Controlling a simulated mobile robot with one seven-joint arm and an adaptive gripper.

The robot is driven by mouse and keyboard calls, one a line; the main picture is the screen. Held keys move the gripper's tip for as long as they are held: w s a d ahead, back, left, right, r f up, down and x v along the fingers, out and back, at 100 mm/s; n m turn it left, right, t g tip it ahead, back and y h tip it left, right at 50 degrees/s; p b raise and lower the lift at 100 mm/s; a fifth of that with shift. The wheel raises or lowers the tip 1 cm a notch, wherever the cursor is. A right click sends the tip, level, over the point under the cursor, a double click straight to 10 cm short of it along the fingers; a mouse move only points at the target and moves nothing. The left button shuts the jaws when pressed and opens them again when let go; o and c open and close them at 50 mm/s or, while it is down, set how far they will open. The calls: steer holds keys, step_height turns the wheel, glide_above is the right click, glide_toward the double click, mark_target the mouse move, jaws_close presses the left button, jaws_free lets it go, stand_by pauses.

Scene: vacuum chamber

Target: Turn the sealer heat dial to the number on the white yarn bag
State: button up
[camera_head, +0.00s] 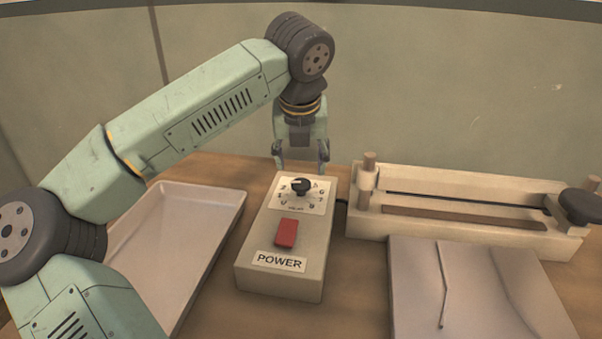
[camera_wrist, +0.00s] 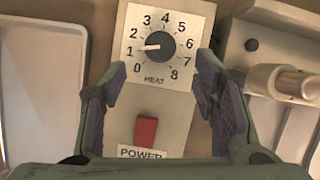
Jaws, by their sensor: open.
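The sealer heat dial (camera_wrist: 160,46) is a round black knob on a white plate numbered 0 to 8. In the wrist view its white pointer line points left, close to the 1. The dial also shows on the control box in the head view (camera_head: 301,187). My gripper (camera_wrist: 160,78) is open and empty, its fingers to either side of the box face, just below the dial in the wrist view. In the head view my gripper (camera_head: 302,158) is above the far end of the box. No white yarn bag with a number can be made out.
A red power switch (camera_head: 287,233) is on the same box. A bar sealer (camera_head: 460,200) stands to the right, with a pale flat sheet or bag (camera_head: 480,290) in front of it. An empty tray (camera_head: 185,235) lies to the left, under my arm.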

mark_target(301, 183)
steer(key=p+x, duration=0.1)
steer(key=x, duration=0.6)
steer(key=shift+f, duration=0.15)
steer(key=shift+c, duration=0.4)
steer(key=shift+w, duration=0.1)
steer(key=c, duration=1)
steer(key=shift+c, duration=0.2)
steer(key=shift+f+m, duration=0.1)
steer(key=shift+m, duration=0.2)
